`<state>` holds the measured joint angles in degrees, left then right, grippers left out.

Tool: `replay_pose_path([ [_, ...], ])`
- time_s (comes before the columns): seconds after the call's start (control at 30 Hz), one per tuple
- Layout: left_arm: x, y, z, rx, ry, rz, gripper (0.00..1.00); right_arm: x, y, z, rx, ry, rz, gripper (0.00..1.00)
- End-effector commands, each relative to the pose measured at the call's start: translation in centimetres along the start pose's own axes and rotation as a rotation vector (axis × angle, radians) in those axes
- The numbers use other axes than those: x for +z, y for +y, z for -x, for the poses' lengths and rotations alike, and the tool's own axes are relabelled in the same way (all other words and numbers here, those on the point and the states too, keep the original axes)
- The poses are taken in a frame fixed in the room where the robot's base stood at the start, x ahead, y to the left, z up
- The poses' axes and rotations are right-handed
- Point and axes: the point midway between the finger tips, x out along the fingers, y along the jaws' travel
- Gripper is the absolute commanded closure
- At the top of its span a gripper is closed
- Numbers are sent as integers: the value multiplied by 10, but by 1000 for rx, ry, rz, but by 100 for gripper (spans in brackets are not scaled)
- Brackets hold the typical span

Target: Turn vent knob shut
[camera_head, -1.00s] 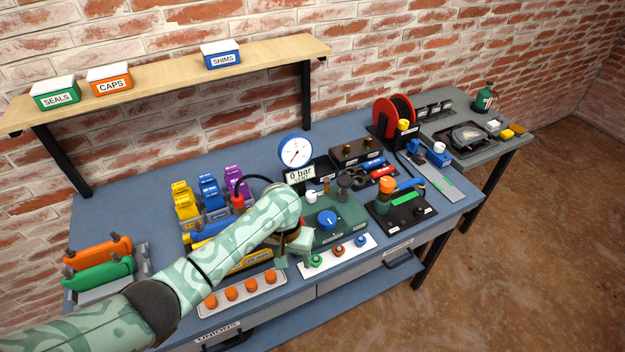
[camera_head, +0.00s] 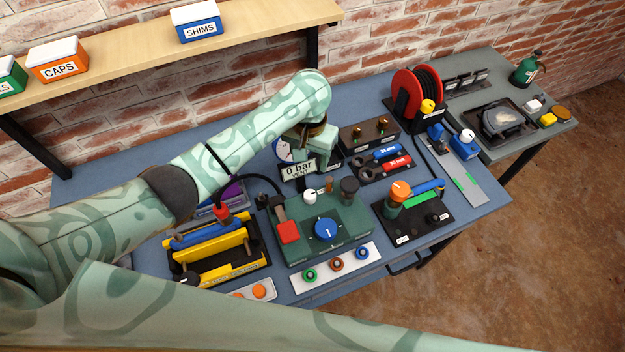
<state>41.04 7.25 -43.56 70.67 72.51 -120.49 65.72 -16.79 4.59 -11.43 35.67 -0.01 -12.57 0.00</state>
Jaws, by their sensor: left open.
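A green block (camera_head: 290,250) stands on the blue bench and carries a round blue knob (camera_head: 326,229) with a white pointer mark. A black knob (camera_head: 349,188), a white cap (camera_head: 310,196) and a red-ended lever (camera_head: 288,231) are also on it. I cannot read which one is labelled vent. A sign (camera_head: 298,171) behind the block reads 0 bar. My left gripper (camera_head: 322,158) is open and empty, above and behind the block, and partly covers the round gauge (camera_head: 283,150). It is apart from the knobs. My right gripper is not in view.
A strip with several small knobs (camera_head: 336,265) lies in front of the block. A yellow tool tray (camera_head: 215,255) is at left. A black plate with an orange-topped valve (camera_head: 401,190) and a red hose reel (camera_head: 405,95) are at right. A wooden shelf (camera_head: 130,55) overhangs the back left.

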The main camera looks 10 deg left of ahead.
Motion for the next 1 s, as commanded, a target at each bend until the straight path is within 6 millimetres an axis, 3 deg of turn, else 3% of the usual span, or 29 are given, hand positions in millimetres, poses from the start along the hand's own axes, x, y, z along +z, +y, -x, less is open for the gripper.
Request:
replay_pose_path([
  [0.23, 1, 0, -52, 0, -4, 1, 46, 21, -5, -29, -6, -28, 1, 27],
  [0.4, 1, 0, -98, 0, -4, 2, 46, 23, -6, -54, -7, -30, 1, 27],
  [0.6, 1, 0, -139, 0, -3, 0, 46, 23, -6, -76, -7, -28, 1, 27],
  [0.8, 0, 0, -158, 0, -1, 0, 46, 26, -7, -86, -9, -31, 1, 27],
  [1.0, 0, 0, -161, 0, 0, 0, 46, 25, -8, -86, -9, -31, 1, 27],
])
